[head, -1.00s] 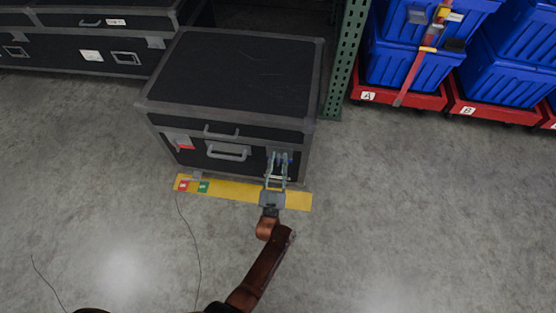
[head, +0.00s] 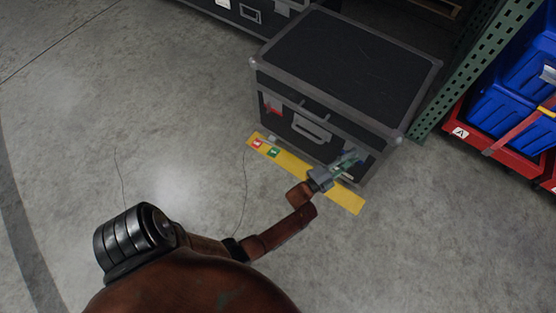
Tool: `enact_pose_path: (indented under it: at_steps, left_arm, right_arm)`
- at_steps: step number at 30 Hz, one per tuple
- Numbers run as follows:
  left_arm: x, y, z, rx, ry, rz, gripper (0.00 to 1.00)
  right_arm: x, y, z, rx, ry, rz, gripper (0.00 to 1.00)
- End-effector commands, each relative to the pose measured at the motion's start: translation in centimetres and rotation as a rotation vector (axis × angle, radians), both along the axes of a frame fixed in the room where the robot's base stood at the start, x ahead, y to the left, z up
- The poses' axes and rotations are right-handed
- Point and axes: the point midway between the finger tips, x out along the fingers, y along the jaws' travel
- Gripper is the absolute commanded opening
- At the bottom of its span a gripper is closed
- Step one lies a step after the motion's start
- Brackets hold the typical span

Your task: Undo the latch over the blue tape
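The black flight case (head: 345,70) with grey edges stands on the floor, lid down. Its front has a red-taped spot (head: 272,106) at the left and a grey handle (head: 311,128) in the middle. My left gripper (head: 348,161) is at the right part of that front, low down. A small bluish patch shows by its fingers. The latch and blue tape there are mostly hidden behind the fingers, and I cannot tell whether they touch. The finger gap is too small to read. My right gripper is not in view.
A yellow floor strip (head: 349,199) with a red label (head: 258,143) and a green label (head: 273,152) lies along the case front. A green perforated rack post (head: 470,68) stands right of the case, near blue totes (head: 500,115) on a red dolly (head: 480,140). The floor at left is clear.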

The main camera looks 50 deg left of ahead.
Motion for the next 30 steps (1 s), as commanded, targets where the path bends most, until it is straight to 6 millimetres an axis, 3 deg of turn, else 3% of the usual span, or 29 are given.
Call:
enact_pose_path:
  at_steps: [1,8,20,30]
  left_arm:
    - [0.1,0.0,1.4,0.096,0.018,-0.001,0.23]
    - [-0.4,0.1,0.9,0.480,0.135,0.003,0.23]
    - [-8.2,0.9,0.4,0.460,0.134,0.000,0.23]
    - [-12.6,2.0,-4.2,0.280,0.327,-0.023,0.23]
  right_arm:
    - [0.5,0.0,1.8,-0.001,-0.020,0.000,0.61]
    - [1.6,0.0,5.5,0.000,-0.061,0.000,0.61]
    - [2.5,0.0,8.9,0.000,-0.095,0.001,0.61]
    - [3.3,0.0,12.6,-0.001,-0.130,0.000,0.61]
